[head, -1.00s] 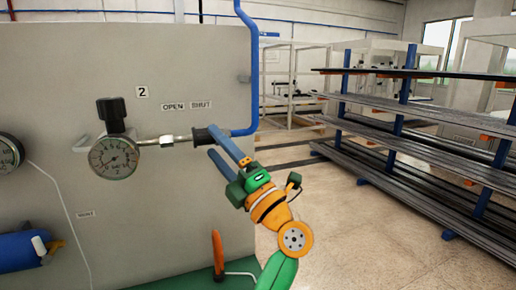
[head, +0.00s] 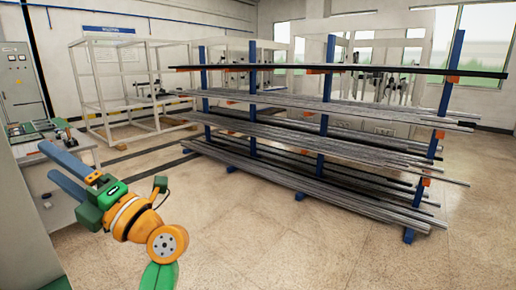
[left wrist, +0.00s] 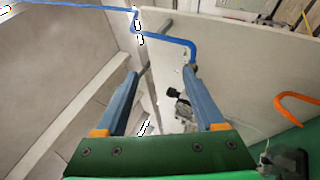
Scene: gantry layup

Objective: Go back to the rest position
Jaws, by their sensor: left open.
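My left gripper (head: 48,160) is at the left of the head view, its two blue-grey fingers spread and pointing up and left. In the left wrist view the gripper (left wrist: 162,73) is open with nothing between its fingers. That view also shows the pale panel (left wrist: 245,60) to the right, with a blue pipe (left wrist: 165,37) bending down near the right finger. A dark-knobbed gauge fitting (left wrist: 181,103) shows small beyond the fingers. The gripper appears clear of the panel and pipe. My right gripper is in neither view.
A rack (head: 324,122) of long dark bars fills the middle and right. White frames (head: 115,85) stand behind it. A bench (head: 68,150) is at the left, beside a grey cabinet (head: 22,80). Open floor (head: 290,245) lies in front. An orange handle (left wrist: 298,103) is near the panel.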

